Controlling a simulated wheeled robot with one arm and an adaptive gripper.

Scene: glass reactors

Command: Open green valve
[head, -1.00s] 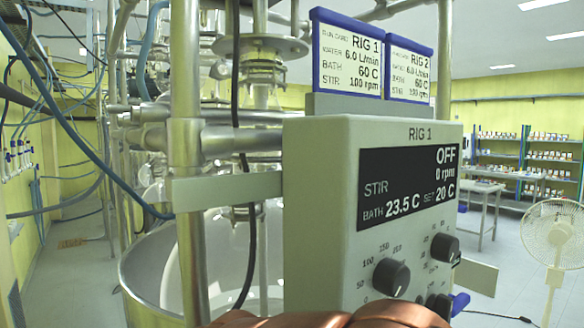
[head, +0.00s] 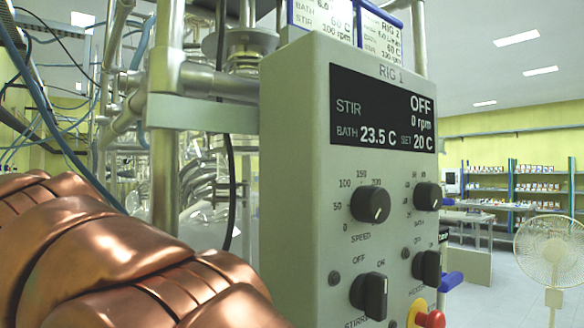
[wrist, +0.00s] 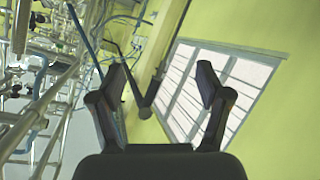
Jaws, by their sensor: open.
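No green valve can be made out in either view. My gripper shows in the wrist view (wrist: 164,84), its two black fingers spread apart with nothing between them. Beyond the fingers are a yellow-green wall and a slatted window. The gripper itself does not show in the head view; copper-coloured links of my arm fill the lower left and hide what is behind them.
The grey RIG 1 control box (head: 300,190) stands close in front, with knobs, a red button (head: 430,318) and a blue handle (head: 450,282). Metal posts (head: 166,120) and glassware stand behind it. A white fan (head: 552,250) stands right. Pipework (wrist: 40,125) is at left in the wrist view.

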